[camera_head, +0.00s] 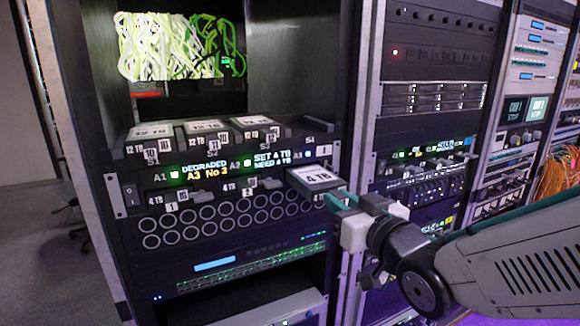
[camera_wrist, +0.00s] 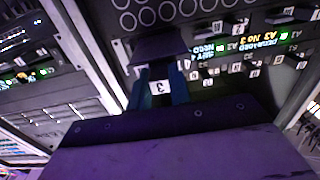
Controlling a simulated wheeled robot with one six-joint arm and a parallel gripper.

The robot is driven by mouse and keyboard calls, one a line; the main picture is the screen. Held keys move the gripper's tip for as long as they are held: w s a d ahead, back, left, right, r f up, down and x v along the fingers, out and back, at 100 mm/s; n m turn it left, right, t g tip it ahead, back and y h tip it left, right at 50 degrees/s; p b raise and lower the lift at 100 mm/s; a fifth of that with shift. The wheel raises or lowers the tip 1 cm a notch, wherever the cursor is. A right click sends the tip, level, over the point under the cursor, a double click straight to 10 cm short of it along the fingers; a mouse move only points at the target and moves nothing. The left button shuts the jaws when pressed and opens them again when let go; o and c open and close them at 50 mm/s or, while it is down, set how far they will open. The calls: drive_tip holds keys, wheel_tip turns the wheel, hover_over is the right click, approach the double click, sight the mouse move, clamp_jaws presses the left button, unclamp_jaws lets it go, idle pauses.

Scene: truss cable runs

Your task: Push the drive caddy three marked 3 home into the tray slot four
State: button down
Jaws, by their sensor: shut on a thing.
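The drive caddy marked 3 (camera_wrist: 158,87) is a dark box; its number label faces the wrist camera. The tray (camera_head: 133,193) is a black rack unit with displays reading "DEGRADED A3 No 3" and "SET 4 TB NEED 4 TB". The caddy hides its slot mouth, so I cannot tell how deep its far end sits.
Caddies marked 1 (camera_head: 171,207) and 2 (camera_head: 247,191) sit in the tray front. Several 12 TB caddies (camera_head: 205,127) lie on top. A panel of round holes (camera_head: 215,219) is below. A light rack post (camera_head: 352,120) stands close right of the caddy.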

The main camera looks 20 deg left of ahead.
drive_tip(key=shift+v, duration=1.95)
